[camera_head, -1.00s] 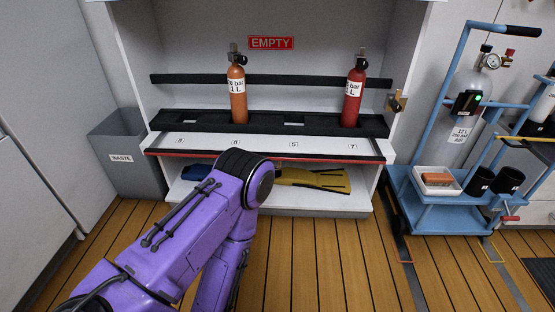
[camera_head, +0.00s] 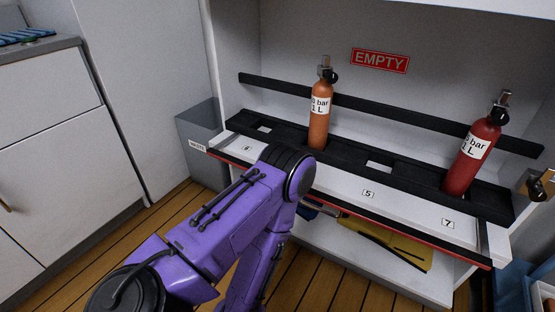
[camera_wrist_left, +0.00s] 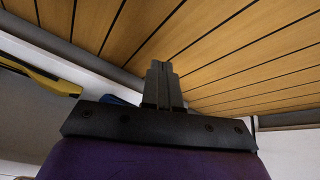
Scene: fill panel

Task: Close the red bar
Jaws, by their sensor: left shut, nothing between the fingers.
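The red bar (camera_head: 455,254) is a thin red strip along the front edge of the white shelf, below the numbered labels. My purple left arm covers its middle part in the head view. The elbow of that arm is in front of the shelf, and the forearm points down towards the floor. My left gripper (camera_wrist_left: 162,72) shows only in the wrist view. Its dark fingers are together and empty, low over the wooden floor and apart from the bar. My right gripper is in neither view.
An orange bottle (camera_head: 319,115) and a red bottle (camera_head: 471,158) stand in the black rack (camera_head: 415,178). A yellow item (camera_head: 385,243) lies on the lower shelf. A grey waste bin (camera_head: 200,135) stands left of the cabinet. A brass latch (camera_head: 540,184) is at the right.

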